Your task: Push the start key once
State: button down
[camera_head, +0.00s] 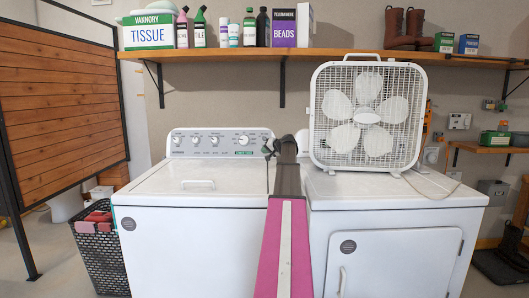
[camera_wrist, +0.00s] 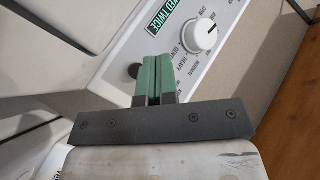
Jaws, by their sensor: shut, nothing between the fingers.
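The white washer (camera_head: 190,205) stands left of centre, with a raised control panel (camera_head: 222,142) along its back. In the wrist view the panel (camera_wrist: 215,68) runs diagonally, with a white dial (camera_wrist: 203,35) and a green label (camera_wrist: 180,13). A small dark round button (camera_wrist: 134,71) sits on the panel just left of my fingertips; I see no lettering that marks it as the start key. My gripper (camera_wrist: 159,58) is shut and empty, its green fingers pressed together, over the panel between button and dial. Whether the fingertips touch the panel I cannot tell.
A dryer (camera_head: 390,240) stands right of the washer with a white box fan (camera_head: 366,115) on top. A shelf (camera_head: 330,54) with bottles and boxes hangs above. A dark basket (camera_head: 105,262) stands on the floor at left. The washer's lid is shut and clear.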

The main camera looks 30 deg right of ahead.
jog(key=shift+w+d+f, duration=0.3)
jog(key=shift+w+d, duration=0.2)
jog(key=shift+w, duration=0.3)
jog(key=shift+w+d+f, duration=0.3)
jog(key=shift+w+d, duration=0.15)
jog(key=shift+w, duration=0.3)
jog(key=shift+w+d+f, duration=0.3)
jog(key=shift+w+d, duration=0.2)
jog(key=shift+w, duration=0.3)
jog(key=shift+w+d+f, duration=0.1)
jog(key=shift+w+d, duration=0.1)
jog(key=shift+w, duration=0.15)
jog(key=shift+w+d+f, duration=0.15)
jog(key=shift+w+d, duration=0.05)
jog(key=shift+w, duration=0.1)
dwell(1.0)
jog(key=shift+s, duration=0.1)
dwell(0.3)
jog(key=shift+s+a+r, duration=0.3)
jog(key=shift+s+a, duration=0.1)
jog(key=shift+s, duration=0.2)
jog(key=shift+s+a+r, duration=0.25)
jog(key=shift+s+a, duration=0.15)
jog(key=shift+s, duration=0.3)
jog(key=shift+s+a+r, duration=0.25)
jog(key=shift+s+a, duration=0.2)
jog(key=shift+s, duration=0.2)
jog(key=shift+s+a+r, duration=0.25)
jog(key=shift+s+a, duration=0.15)
jog(key=shift+s, duration=0.3)
